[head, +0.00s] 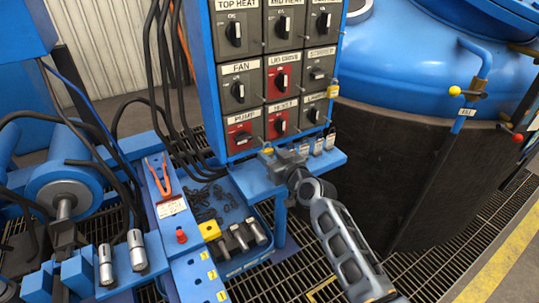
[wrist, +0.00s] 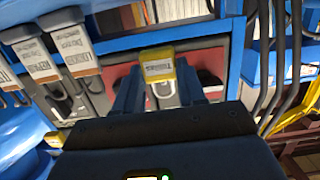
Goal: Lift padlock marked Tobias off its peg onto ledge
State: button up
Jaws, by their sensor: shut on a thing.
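The yellow padlock (wrist: 158,68) has a label that looks like Tobias, blurred. It sits between the fingertips of my gripper (wrist: 158,85), which is shut on it. Its shackle shows in front of a red switch panel. In the head view the yellow padlock (head: 267,151) is small beside my gripper (head: 280,163), just above the blue ledge (head: 250,180) under the switch board. I cannot tell whether it touches the ledge. No peg shows through its shackle.
Black cables (head: 165,90) hang at left. A blue tray (head: 235,262) with chain and cylinders lies below.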

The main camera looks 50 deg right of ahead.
aim_at(268, 155)
jog(key=shift+s+a, duration=0.2)
jog(key=shift+s, duration=0.35)
jog(key=shift+s+a, duration=0.1)
jog(key=shift+s, duration=0.2)
jog(key=shift+s+a+b, duration=0.1)
jog(key=shift+s+b, duration=0.2)
jog(key=shift+s, duration=0.05)
jog(key=shift+s, duration=0.35)
jog(key=shift+s+a, duration=0.1)
dwell(0.3)
